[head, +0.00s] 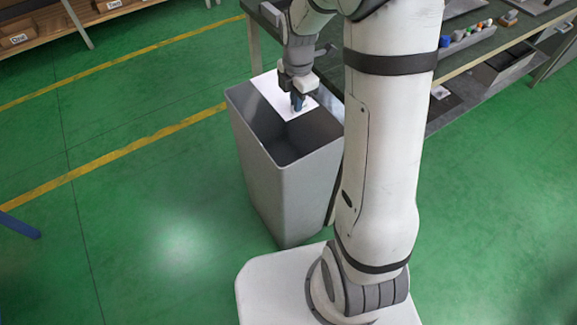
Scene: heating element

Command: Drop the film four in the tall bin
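The tall bin (262,190) is a grey, open-topped container standing on the green floor beside the workbench. A white rectangular sheet, the film (268,92), lies roughly level over the back part of the bin's opening. The fingers hide part of the sheet. I cannot tell whether the film touches the bin's rim. The dark inside of the bin shows in front of the film.
A dark workbench (480,45) with small coloured items (462,35) stands behind and right of the bin. Wooden shelving with labelled boxes (15,40) is at the upper left. The floor left of the bin is clear, with yellow lines.

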